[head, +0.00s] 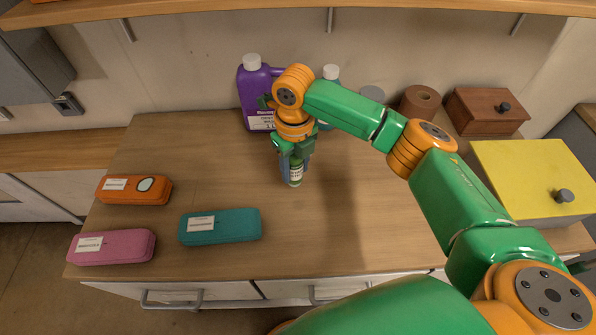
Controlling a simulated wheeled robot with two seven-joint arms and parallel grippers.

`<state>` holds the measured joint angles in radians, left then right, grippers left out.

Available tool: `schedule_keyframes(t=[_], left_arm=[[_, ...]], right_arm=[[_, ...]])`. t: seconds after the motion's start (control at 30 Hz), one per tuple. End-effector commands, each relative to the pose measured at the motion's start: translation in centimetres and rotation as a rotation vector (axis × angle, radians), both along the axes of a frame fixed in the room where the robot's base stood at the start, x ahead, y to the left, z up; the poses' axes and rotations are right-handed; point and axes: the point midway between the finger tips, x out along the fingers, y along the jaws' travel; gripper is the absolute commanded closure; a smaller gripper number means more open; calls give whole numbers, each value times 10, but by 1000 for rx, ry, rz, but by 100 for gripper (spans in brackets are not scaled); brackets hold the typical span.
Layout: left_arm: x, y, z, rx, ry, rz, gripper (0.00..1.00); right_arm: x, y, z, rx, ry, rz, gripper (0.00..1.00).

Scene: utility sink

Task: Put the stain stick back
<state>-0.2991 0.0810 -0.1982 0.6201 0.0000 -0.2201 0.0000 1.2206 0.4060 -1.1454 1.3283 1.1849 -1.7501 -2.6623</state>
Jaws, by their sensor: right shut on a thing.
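My right gripper (293,152) points down over the middle of the wooden counter and is shut on a small green stick with a white label (296,176), which I take for the stain stick. The stick is upright; its upper part is hidden by the fingers. I cannot tell whether its bottom touches the counter. Three cases lie to the left: an orange case (128,196) with a pale oval on its top, a teal case (232,225) and a pink case (122,247). Each has a white label and looks closed. My left gripper is not in view.
A purple bottle (252,85) and a partly hidden white-capped bottle (331,72) stand behind my gripper. At the right are a brown roll (419,101), a wooden box (477,113) and a yellow-lidded box (518,170). A shelf (230,6) runs above. Counter between the teal case and stick is clear.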

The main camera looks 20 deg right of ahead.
Motion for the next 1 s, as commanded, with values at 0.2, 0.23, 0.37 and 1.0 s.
schedule_keyframes(t=[0.2, 0.23, 0.37, 1.0], left_arm=[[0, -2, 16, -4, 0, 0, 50], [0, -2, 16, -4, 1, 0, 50], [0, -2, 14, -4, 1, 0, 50], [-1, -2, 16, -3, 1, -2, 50]], right_arm=[[3, -6, -35, -3, 2, 0, 100], [3, -6, -37, -3, 0, 0, 100], [3, -6, -39, -2, -1, 0, 100], [3, -6, -36, -2, -2, 0, 23]])
